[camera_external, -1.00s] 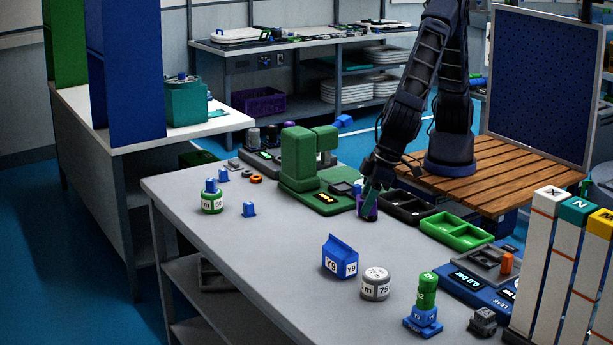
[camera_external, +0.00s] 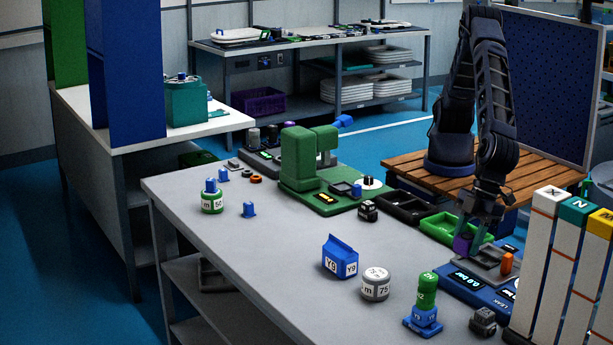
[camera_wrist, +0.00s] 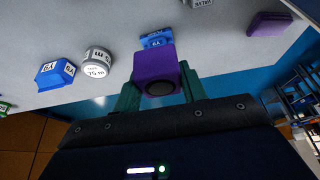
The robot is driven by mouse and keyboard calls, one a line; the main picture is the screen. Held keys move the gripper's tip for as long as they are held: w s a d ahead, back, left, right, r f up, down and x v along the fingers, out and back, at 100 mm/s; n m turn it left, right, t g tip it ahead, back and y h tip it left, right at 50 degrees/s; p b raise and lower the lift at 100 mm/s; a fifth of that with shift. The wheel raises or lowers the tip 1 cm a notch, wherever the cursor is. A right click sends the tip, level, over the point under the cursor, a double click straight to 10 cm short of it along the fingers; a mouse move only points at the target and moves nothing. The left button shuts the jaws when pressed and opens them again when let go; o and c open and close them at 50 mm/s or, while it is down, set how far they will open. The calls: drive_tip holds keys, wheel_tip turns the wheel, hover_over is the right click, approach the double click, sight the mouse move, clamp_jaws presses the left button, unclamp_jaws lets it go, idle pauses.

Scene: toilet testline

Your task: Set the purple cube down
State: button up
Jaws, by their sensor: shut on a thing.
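The purple cube (camera_external: 461,243) is held in my gripper (camera_external: 468,232) on the right side of the bench. It hangs by the front end of the green tray (camera_external: 447,229) and the blue leak tester (camera_external: 462,283); I cannot tell whether it touches anything. In the wrist view the purple cube (camera_wrist: 155,66) sits between the green fingers of my gripper (camera_wrist: 158,92), with a dark round recess on its near face. The fingers are shut on it.
A black tray (camera_external: 405,208), a small dark cube (camera_external: 368,210) and the green press (camera_external: 300,165) stand farther back. An orange block (camera_external: 506,263) is on the tester's grey top. A blue carton (camera_external: 340,258) and grey cylinder (camera_external: 375,284) stand left, with clear bench around them.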

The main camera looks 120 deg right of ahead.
sight(452, 315)
wheel_tip(452, 315, down, 17)
drive_tip(key=shift+f, duration=0.1)
idle(0.5)
drive_tip(key=shift+f, duration=0.1)
drive_tip(key=o, duration=1)
drive_tip(key=v, duration=1.2)
